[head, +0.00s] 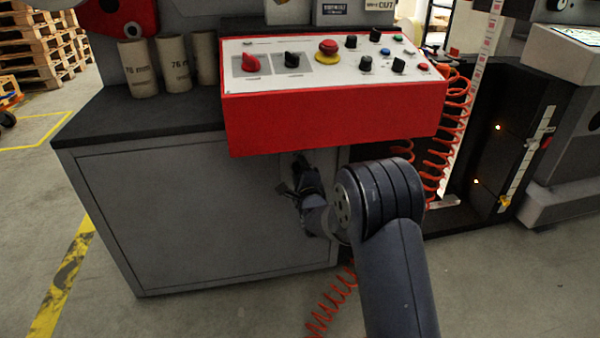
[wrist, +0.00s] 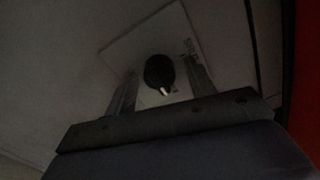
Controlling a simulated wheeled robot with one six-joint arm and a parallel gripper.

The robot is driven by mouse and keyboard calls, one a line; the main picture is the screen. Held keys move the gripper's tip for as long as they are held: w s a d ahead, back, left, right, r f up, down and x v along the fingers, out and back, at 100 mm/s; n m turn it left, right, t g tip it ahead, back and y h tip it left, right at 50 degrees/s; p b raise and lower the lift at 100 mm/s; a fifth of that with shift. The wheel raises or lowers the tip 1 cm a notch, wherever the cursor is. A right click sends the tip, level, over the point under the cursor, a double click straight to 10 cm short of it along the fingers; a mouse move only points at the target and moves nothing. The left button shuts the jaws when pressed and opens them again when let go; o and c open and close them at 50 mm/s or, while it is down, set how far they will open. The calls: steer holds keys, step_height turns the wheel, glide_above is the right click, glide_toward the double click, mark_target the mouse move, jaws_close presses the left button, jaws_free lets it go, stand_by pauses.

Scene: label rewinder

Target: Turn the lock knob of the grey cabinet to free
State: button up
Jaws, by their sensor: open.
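The grey cabinet (head: 200,220) stands under the red control box in the head view. Its lock knob (wrist: 159,72) is a small black round knob with a white pointer mark, on a light square plate (wrist: 140,45) in the wrist view. The pointer aims toward the bottom of that picture, slightly right. My gripper (wrist: 158,78) is open, with one finger on each side of the knob. I cannot tell whether the fingers touch it. In the head view my gripper (head: 299,165) is at the cabinet front, just below the control box, and the knob is hidden there.
The red control box (head: 330,118) overhangs the cabinet front close above my gripper. A coiled red hose (head: 330,305) lies on the floor below. Another red coil (head: 455,110) hangs at the right. Cardboard tubes (head: 173,65) stand on the cabinet top.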

steer(key=p+v, duration=0.3)
steer(key=v, duration=0.7)
steer(key=shift+s, duration=0.4)
steer(key=shift+d, duration=0.1)
steer(key=b+x, duration=0.3)
steer(key=x, duration=0.8)
steer(key=shift+s, duration=0.1)
